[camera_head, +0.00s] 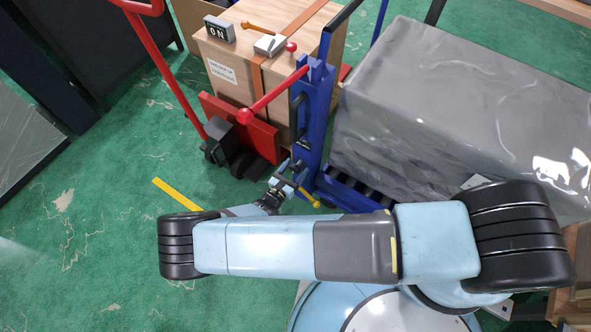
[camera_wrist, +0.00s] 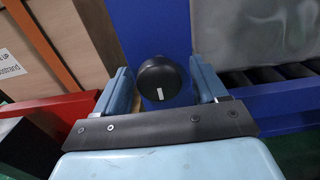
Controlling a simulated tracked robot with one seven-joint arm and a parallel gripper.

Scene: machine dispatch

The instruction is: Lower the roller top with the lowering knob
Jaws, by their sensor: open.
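The lowering knob (camera_wrist: 161,79) is a round black knob with a white mark, on the blue upright of the roller-top lift. In the wrist view it sits between the two light-blue fingers of my gripper (camera_wrist: 160,84), which are open on either side of it. I see a gap at each side; contact is not visible. In the head view my gripper (camera_head: 284,178) is at the foot of the blue upright (camera_head: 315,110), and the knob is not clearly seen. Black rollers (camera_head: 362,191) of the roller top show under a large grey wrapped load (camera_head: 450,110).
A wooden crate (camera_head: 227,83) with a brown strap stands left of the upright, with small items on top. A red pallet truck handle (camera_head: 168,75) and a red-knobbed lever (camera_head: 270,95) are nearby. Green floor (camera_head: 110,220) is open at left.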

